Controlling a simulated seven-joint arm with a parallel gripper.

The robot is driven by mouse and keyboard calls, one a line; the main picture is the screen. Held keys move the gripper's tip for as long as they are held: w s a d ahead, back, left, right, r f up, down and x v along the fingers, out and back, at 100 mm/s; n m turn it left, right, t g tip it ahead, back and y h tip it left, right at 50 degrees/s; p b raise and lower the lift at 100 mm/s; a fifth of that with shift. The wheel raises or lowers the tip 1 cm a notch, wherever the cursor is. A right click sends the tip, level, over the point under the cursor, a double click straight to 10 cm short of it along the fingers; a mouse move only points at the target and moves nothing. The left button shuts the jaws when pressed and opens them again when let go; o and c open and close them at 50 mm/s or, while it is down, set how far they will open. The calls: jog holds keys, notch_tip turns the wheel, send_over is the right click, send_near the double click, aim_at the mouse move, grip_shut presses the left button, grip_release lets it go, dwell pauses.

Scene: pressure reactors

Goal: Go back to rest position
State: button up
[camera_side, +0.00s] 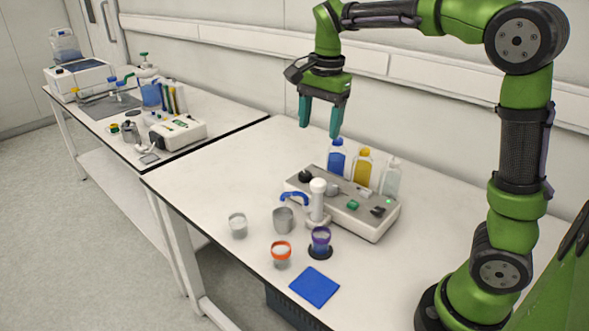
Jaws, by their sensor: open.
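My gripper (320,128) is open and empty. Its two teal fingers point down and hang in the air above the back part of the bench, clear of everything on it. Below it stands a grey reactor unit (345,202) with a white upright post (317,200) and a blue handle (293,198) at its front left. A purple-rimmed vessel (320,240) stands on a dark round base in front of the unit. A grey metal cup (283,220), a clear beaker (238,226) and an orange-rimmed vessel (281,254) stand to its left.
A blue bottle (336,160), a yellow bottle (363,167) and a clear bottle (390,177) stand behind the unit. A blue square mat (314,287) lies near the front edge. A second bench (110,127) at left holds more equipment. The bench's left part is clear.

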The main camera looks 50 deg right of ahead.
jog(key=s+a+f+n+t+y, duration=0.1)
jog(key=s+a+n+t, duration=0.2)
jog(key=s+n, duration=0.3)
jog(key=s+a+f+n+t+y, duration=0.1)
jog(key=s+a+n+t, duration=0.2)
jog(key=s, duration=0.6)
jog(key=a+n, duration=0.2)
jog(key=n, duration=0.1)
jog(key=shift+s+a+f+n, duration=0.15)
jog(key=shift+s+f+n, duration=0.05)
jog(key=shift+f+n, duration=0.15)
